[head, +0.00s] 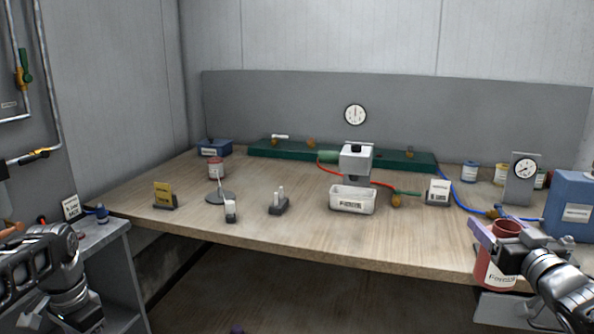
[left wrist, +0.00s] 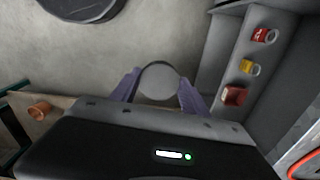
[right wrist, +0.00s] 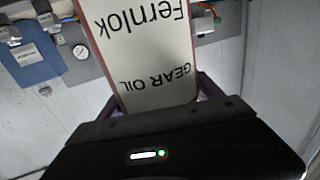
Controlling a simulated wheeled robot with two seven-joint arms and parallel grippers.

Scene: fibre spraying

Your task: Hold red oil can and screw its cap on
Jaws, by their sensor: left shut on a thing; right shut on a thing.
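A red oil can with a white "Fernlok" label (head: 496,274) is at the right front of the workbench in the head view. Its top looks open. My right gripper (head: 496,243) is shut on it near its top. The right wrist view shows the can's "GEAR OIL" label (right wrist: 145,50) upside down between the fingers (right wrist: 158,92). In the left wrist view, my left gripper (left wrist: 158,92) is shut on a round grey disc (left wrist: 160,80), which looks like the cap. In the head view the left arm is at the lower left, and its fingertips and the disc cannot be made out.
The wooden workbench (head: 290,238) carries a white tray (head: 352,201), a gauge (head: 523,168) and a blue box (head: 572,207) at the right. A small grey side table (head: 100,236) stands at the left. The left wrist view shows a shelf with a red can (left wrist: 262,35).

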